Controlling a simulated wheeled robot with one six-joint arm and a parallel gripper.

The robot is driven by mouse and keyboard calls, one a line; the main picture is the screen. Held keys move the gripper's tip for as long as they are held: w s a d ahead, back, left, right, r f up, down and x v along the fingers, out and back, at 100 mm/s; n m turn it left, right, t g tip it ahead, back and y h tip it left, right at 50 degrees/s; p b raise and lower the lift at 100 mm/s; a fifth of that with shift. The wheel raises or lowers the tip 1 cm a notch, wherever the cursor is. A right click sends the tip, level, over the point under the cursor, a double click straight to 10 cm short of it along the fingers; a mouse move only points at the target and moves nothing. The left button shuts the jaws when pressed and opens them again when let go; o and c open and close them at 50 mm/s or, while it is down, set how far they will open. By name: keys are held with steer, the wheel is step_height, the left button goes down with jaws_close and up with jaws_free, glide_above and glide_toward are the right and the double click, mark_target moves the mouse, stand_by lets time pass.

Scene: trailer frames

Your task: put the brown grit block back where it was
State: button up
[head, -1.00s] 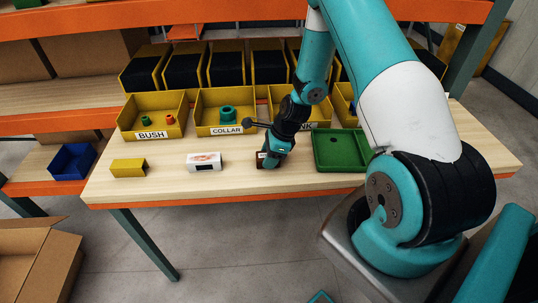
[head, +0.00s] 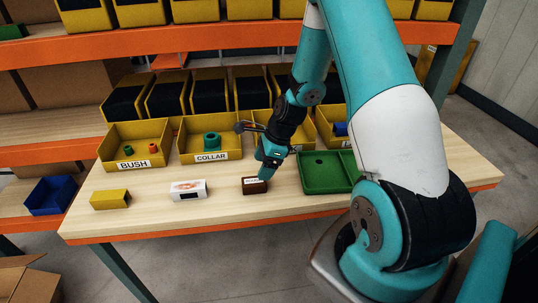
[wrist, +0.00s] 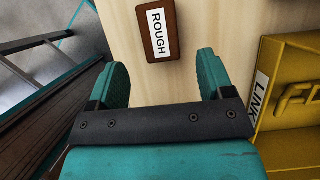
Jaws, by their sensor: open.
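The brown grit block (head: 255,186) lies on the wooden table near its front edge, right of the white box. In the wrist view the block (wrist: 158,44) shows a white label reading ROUGH and lies beyond my fingertips, between their lines. My gripper (head: 268,172) is just behind and above the block in the head view. In the wrist view my gripper (wrist: 160,70) is open, its two teal fingers apart with nothing between them. I cannot tell its exact height above the table.
A white box (head: 188,190) and a yellow block (head: 110,199) lie to the left on the table (head: 225,212). A green tray (head: 326,187) stands to the right. Yellow bins labelled BUSH (head: 143,164) and COLLAR (head: 211,157) stand behind; a LINK bin (wrist: 291,105) is close by my gripper.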

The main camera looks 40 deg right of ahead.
steer(key=s+a+r+n+g, duration=0.1)
steer(key=s+a+r+n, duration=0.3)
steer(key=a+r+n, duration=1.1)
steer(key=s+a+r+n, duration=0.4)
steer(key=s+a+n, duration=0.1)
steer(key=s+n, duration=0.3)
steer(key=s+a+r+n+g, duration=0.1)
steer(key=s+a+r+n, duration=0.3)
steer(key=s+n, duration=0.4)
steer(key=shift+s+a+r+n+g, duration=0.3)
steer(key=shift+a+r+n, duration=0.05)
steer(key=shift+a+n, duration=0.15)
